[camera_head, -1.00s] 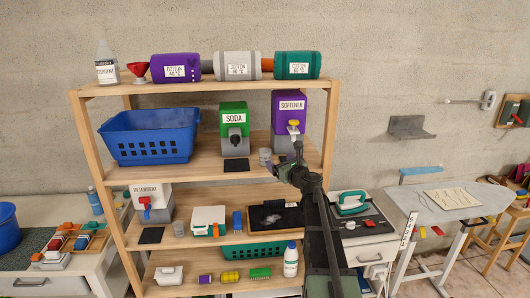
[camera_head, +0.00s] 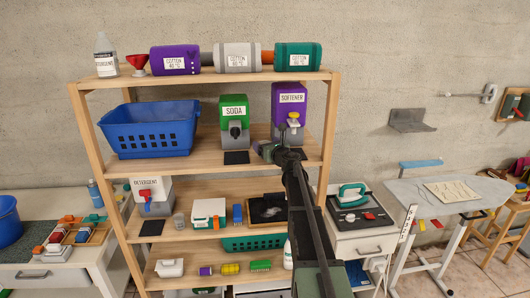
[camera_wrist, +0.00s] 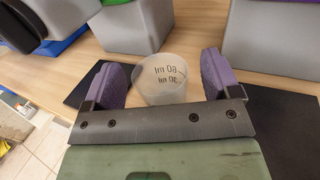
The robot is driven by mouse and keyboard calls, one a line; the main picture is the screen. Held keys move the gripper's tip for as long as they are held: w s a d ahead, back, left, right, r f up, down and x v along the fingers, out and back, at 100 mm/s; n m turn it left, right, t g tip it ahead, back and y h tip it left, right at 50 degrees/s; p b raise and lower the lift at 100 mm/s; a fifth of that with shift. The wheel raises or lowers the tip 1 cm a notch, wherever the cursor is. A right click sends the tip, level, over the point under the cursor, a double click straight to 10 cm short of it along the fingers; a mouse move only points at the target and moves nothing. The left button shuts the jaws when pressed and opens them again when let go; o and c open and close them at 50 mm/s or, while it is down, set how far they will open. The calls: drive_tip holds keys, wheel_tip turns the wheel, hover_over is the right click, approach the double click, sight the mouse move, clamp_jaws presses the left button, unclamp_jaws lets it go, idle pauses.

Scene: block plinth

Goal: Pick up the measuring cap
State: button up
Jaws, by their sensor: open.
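The measuring cap (camera_wrist: 160,82) is a translucent cup with dark ml markings. In the wrist view it stands upright on the wooden shelf, between the two purple finger pads of my gripper (camera_wrist: 163,80). The pads are apart, one on each side of the cap, and I cannot tell whether either touches it. In the head view my gripper (camera_head: 268,151) is at the upper shelf, between the soda dispenser (camera_head: 234,122) and the softener dispenser (camera_head: 289,115). It covers the cap there.
Dark mats lie on both sides of the cap, the left one (camera_wrist: 90,82) and the right one (camera_wrist: 285,125). A blue basket (camera_head: 150,128) fills the shelf's left part. Another clear cup (camera_head: 179,221) stands on the shelf below, near the detergent dispenser (camera_head: 151,195).

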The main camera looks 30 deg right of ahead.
drive_tip(key=c, duration=1)
